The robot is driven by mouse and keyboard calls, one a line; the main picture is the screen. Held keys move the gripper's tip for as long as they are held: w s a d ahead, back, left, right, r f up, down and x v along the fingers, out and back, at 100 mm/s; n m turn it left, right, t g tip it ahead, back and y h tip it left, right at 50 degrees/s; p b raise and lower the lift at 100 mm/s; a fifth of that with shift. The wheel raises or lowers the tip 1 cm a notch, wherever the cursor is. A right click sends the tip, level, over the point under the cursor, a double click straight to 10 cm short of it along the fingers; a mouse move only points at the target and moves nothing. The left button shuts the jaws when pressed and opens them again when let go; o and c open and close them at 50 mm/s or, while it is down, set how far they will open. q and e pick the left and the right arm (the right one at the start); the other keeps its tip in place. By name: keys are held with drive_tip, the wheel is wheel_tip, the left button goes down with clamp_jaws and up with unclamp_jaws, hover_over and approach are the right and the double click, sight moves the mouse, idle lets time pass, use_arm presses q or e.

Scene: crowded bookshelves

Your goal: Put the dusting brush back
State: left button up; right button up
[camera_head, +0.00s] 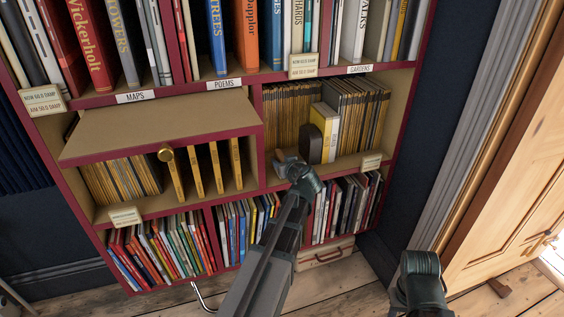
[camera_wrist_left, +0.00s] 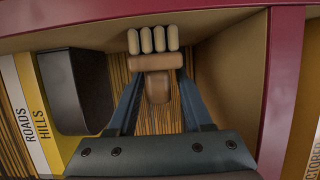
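The dusting brush (camera_wrist_left: 158,62) has a tan wooden block and handle and a row of cream bristle tufts. In the left wrist view it is centred between the fingers of my left gripper (camera_wrist_left: 160,78), which look shut on it. In the head view my left gripper (camera_head: 283,160) reaches into the left end of the right-hand middle compartment, by the upright divider. The brush is mostly hidden there by the gripper and wrist. Part of my right arm (camera_head: 420,282) shows at lower right; its fingers are out of view.
Thin tan spines (camera_head: 290,105) fill the back.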

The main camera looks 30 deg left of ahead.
use_arm(q)
drive_tip(key=shift+o, duration=0.2)
drive_tip(key=shift+r+p, duration=0.3)
drive_tip(key=p+v, duration=0.4)
drive_tip(key=v, duration=0.8)
drive_tip(key=shift+d+f, duration=0.1)
drive_tip(key=shift+f, duration=0.05)
drive_tip(key=s+d+f+m+g+h, duration=0.3)
drive_tip(key=s+d, duration=0.3)
drive_tip(key=d, duration=0.3)
drive_tip(key=s+d+f+m+g+h, duration=0.3)
drive_tip(key=s+d+f+m, duration=0.3)
drive_tip(key=d, duration=0.4)
drive_tip(key=s+d+f+m+g+h, duration=0.3)
drive_tip(key=s+d+f+m, duration=0.1)
drive_tip(key=s+d, duration=0.3)
drive_tip(key=d+f, duration=0.1)
drive_tip(key=d, duration=0.1)
drive_tip(key=shift+s+d+m, duration=0.2)
drive_tip(key=shift+d+m, duration=0.1)
